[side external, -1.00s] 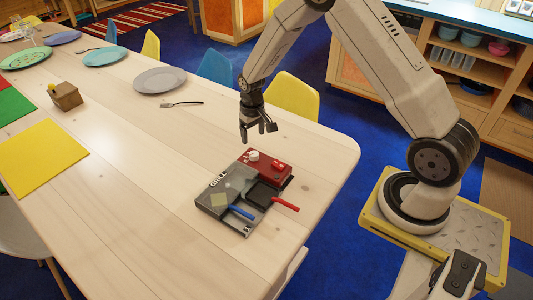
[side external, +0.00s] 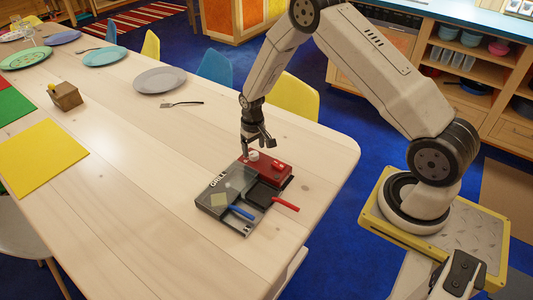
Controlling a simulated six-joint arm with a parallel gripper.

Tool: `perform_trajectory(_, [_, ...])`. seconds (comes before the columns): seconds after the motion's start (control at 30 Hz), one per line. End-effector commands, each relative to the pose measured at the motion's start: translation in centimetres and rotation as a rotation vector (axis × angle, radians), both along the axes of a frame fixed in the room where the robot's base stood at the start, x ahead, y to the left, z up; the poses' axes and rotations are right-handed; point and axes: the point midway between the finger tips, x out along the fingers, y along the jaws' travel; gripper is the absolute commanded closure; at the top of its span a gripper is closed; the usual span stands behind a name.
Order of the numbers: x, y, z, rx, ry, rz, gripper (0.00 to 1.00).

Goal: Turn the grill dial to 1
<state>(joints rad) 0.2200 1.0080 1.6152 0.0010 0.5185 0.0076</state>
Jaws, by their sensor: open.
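The grill (side external: 212,198) is a grey box marked "GRILL" with a red panel (side external: 268,174) at its back, lying on the wooden table. A white dial (side external: 253,156) sits on the red panel, with a red knob (side external: 277,164) to its right. The dial's number marks are too small to read. My gripper (side external: 257,147) points down just above the white dial, with its fingers apart, one to each side of it. I cannot tell whether the fingers touch the dial.
A blue handle (side external: 241,212) and a red handle (side external: 285,205) stick out at the grill's front. A fork (side external: 182,104) and a grey plate (side external: 160,80) lie farther back. The table left of the grill is clear, up to a yellow mat (side external: 42,158).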

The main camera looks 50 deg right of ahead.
Motion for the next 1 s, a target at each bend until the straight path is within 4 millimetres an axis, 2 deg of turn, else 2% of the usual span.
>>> perform_trajectory(0.1, [0.0,0.0,-1.2,0.000,0.001,0.000,0.19])
perform_trajectory(0.3, [0.0,0.0,-2.3,0.000,0.000,0.000,0.19])
perform_trajectory(0.63, [0.0,0.0,-2.5,0.000,-0.001,0.000,0.19])
perform_trajectory(0.67, [0.0,0.0,-2.5,0.000,-0.001,0.000,0.25])
perform_trajectory(0.7, [0.0,0.0,-2.5,0.000,-0.001,0.000,0.38])
perform_trajectory(0.9, [0.0,0.0,-2.4,0.000,-0.001,0.000,1.00])
perform_trajectory(1.0, [0.0,0.0,-2.4,0.000,-0.001,0.000,1.00])
